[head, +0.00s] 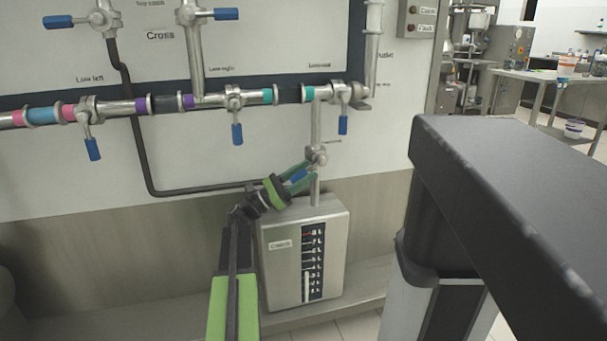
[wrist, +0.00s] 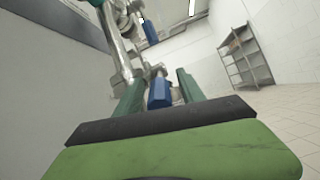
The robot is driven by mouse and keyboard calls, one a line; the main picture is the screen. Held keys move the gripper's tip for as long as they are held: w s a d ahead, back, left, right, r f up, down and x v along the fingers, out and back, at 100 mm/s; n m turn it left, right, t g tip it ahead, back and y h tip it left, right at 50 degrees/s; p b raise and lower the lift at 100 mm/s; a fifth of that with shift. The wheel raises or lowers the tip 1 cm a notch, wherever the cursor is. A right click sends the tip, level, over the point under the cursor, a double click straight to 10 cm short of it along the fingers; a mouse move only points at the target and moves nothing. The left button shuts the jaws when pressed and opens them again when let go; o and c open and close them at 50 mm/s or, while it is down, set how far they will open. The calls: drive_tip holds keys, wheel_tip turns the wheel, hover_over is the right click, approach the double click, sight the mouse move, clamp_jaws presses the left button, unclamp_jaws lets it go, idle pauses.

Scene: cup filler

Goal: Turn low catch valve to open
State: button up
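The low catch valve (head: 317,155) is a metal fitting on the vertical pipe just above the grey catch box (head: 303,262). Its blue handle (head: 298,176) points down and left in the head view. My gripper (head: 300,174) is at this handle, reaching in from the lower left. In the wrist view the blue handle (wrist: 159,93) lies between my two green fingers (wrist: 160,90), with a narrow gap seen on each side. The fingers are apart and do not look closed on it. The catch box has a column of level marks on its front.
A horizontal pipe (head: 165,104) with several blue-handled valves runs along the wall panel above. One blue handle (head: 343,125) hangs a little above and right of my gripper. A dark hose (head: 140,150) runs down the wall to the left. Tables (head: 540,78) stand far right.

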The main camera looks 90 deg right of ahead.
drive_tip(key=shift+w, duration=0.1)
drive_tip(key=shift+w+a+f+b, duration=0.15)
drive_tip(key=shift+w+f+b, duration=0.1)
drive_tip(key=shift+f+b, duration=0.05)
drive_tip(key=b+v, duration=0.8)
drive_tip(key=v, duration=0.7)
drive_tip(key=shift+w+a+f, duration=0.1)
drive_tip(key=shift+w+f, duration=0.2)
drive_tip(key=shift+w+a, duration=0.15)
drive_tip(key=shift+w, duration=0.25)
drive_tip(key=shift+c, duration=0.5)
